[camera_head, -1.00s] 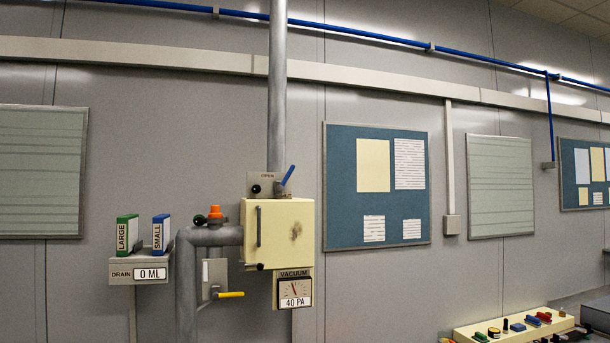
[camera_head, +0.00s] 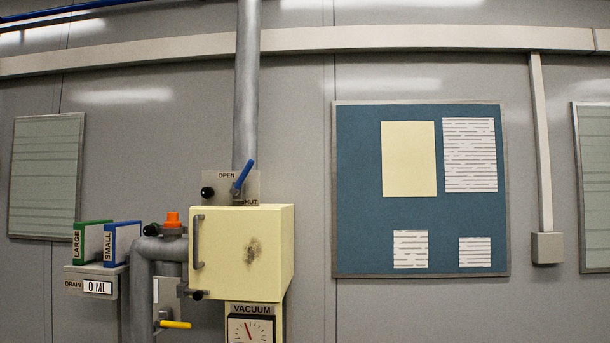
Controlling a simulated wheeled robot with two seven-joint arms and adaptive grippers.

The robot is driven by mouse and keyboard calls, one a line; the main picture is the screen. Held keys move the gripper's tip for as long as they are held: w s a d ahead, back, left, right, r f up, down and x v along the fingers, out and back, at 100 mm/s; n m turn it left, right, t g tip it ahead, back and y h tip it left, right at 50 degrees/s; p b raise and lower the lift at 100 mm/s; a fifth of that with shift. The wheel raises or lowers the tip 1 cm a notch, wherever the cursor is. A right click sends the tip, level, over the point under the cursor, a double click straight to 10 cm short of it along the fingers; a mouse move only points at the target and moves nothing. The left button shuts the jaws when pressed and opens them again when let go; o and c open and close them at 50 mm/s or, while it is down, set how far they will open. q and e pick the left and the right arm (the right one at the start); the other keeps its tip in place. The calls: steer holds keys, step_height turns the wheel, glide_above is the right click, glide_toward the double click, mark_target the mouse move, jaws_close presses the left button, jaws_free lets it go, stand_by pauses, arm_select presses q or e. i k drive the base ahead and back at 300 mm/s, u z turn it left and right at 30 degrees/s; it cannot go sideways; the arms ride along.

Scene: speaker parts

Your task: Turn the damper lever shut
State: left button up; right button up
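The damper lever (camera_head: 244,175) is a blue handle on the grey vertical duct, above the cream box. It tilts up and to the right. Behind it is a plate (camera_head: 218,187) with "OPEN" at its top and "HUT" showing at its lower right, the first letter hidden. A black knob (camera_head: 207,192) sits at the plate's left. Neither of my grippers is in view.
The cream box (camera_head: 228,265) has a handle on its front and a vacuum gauge (camera_head: 250,328) below. To its left are a grey pipe with an orange cap (camera_head: 173,219), a yellow-handled valve (camera_head: 175,325), and green and blue binders (camera_head: 121,243) on a drain unit. A blue pinboard (camera_head: 360,190) hangs right.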

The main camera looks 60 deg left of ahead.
mark_target(234, 191)
steer(key=i, duration=1.1)
steer(key=u, duration=2.15)
